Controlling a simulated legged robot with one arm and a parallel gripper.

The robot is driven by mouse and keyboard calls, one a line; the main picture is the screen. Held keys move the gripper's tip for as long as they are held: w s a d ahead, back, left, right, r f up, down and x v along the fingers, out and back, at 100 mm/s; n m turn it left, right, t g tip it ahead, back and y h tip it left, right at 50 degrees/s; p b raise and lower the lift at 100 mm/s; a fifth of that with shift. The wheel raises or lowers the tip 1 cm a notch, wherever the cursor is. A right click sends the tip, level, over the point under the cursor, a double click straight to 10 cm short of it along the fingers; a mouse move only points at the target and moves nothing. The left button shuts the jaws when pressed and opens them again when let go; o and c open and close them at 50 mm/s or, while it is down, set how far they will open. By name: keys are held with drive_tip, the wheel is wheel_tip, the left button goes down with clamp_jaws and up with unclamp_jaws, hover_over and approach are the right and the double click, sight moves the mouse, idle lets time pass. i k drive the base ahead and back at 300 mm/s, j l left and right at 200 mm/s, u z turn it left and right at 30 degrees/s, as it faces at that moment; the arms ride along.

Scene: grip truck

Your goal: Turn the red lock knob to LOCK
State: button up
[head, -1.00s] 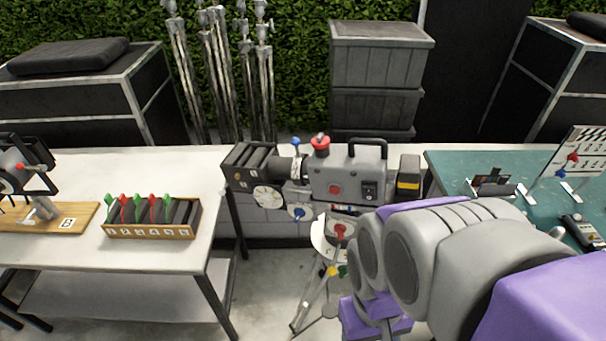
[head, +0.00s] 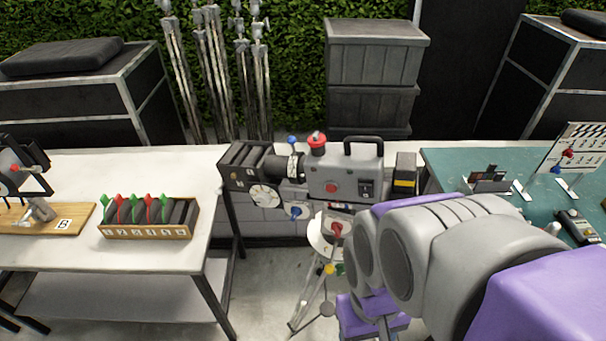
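A grey film camera (head: 345,179) stands on a tripod (head: 307,292) in the gap between two tables. A red knob (head: 336,229) sits on the tripod head just under the camera body. Its LOCK marking cannot be read from here. Another red knob (head: 317,138) is on top of the camera, and a round red button is on its side. My grey and purple arm reaches in from the lower right and covers the area right of the tripod head. No gripper fingertips can be made out.
A white table (head: 75,257) at left bears a wooden tray (head: 150,233) of coloured markers. A teal-topped table (head: 440,172) with small gear is at right. Blue and yellow knobs sit near the red one. Grey crates (head: 372,55) stand behind the camera.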

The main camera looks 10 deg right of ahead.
sight(336, 227)
drive_tip(key=k+j+z, duration=0.15)
drive_tip(key=k, duration=0.4)
drive_tip(key=k+j+z, duration=0.15)
drive_tip(key=k, duration=0.4)
drive_tip(key=i+l, duration=0.05)
